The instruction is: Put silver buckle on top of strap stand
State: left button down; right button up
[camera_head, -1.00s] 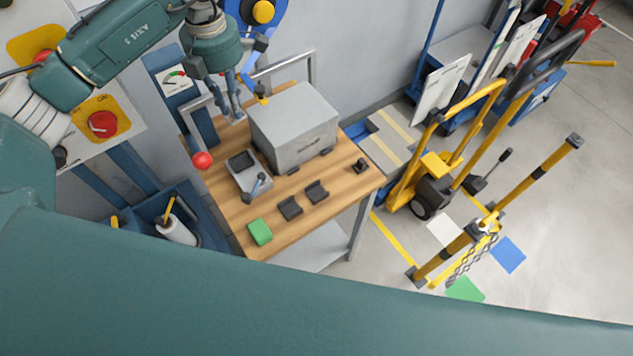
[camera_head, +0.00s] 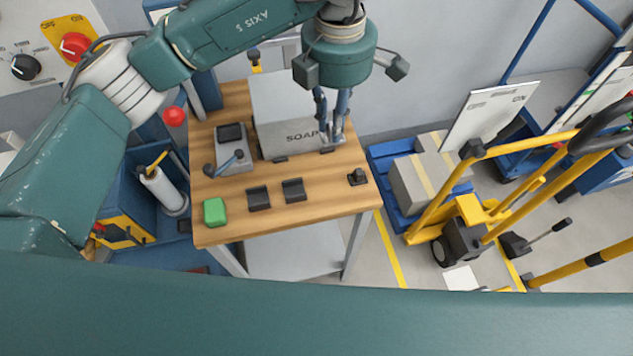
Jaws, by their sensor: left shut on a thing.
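My left gripper (camera_head: 331,128) hangs in front of the grey soap box, above the wooden table. It is shut on a small silver-grey piece, the silver buckle (camera_head: 333,141), which is partly hidden by the fingers. A small dark stand (camera_head: 357,177) is at the table's right side, below and to the right of the gripper; it may be the strap stand, but I cannot be sure. Two dark holders (camera_head: 258,198) (camera_head: 293,190) sit apart near the table's front. My right gripper is not in view.
The wooden table (camera_head: 325,197) also holds the soap box (camera_head: 280,100), a grey device with a lever (camera_head: 234,160) and a green block (camera_head: 214,211). A blue pallet with boxes (camera_head: 405,185) and a yellow pallet truck (camera_head: 470,225) stand to the right. The table's front right is bare.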

pick_arm(q)
notch_tip(320, 180, down, 13)
jog(key=p, duration=0.4)
jog(key=shift+a+f, duration=0.1)
jog(key=shift+f, duration=0.3)
jog(key=shift+a+f, duration=0.1)
jog(key=shift+f, duration=0.2)
notch_tip(320, 180, down, 3)
jog(key=shift+s+f+p, duration=0.1)
jog(key=shift+f+p, duration=0.1)
jog(key=shift+p, duration=0.45)
jog(key=shift+f, duration=0.3)
jog(key=c, duration=2.1)
grip_release()
jog(key=shift+b, duration=0.3)
jog(key=o, duration=0.5)
jog(key=shift+c, duration=0.2)
jog(key=shift+r, duration=0.35)
notch_tip(320, 180, up, 12)
jog(key=b, duration=0.3)
jog(key=shift+f, duration=0.15)
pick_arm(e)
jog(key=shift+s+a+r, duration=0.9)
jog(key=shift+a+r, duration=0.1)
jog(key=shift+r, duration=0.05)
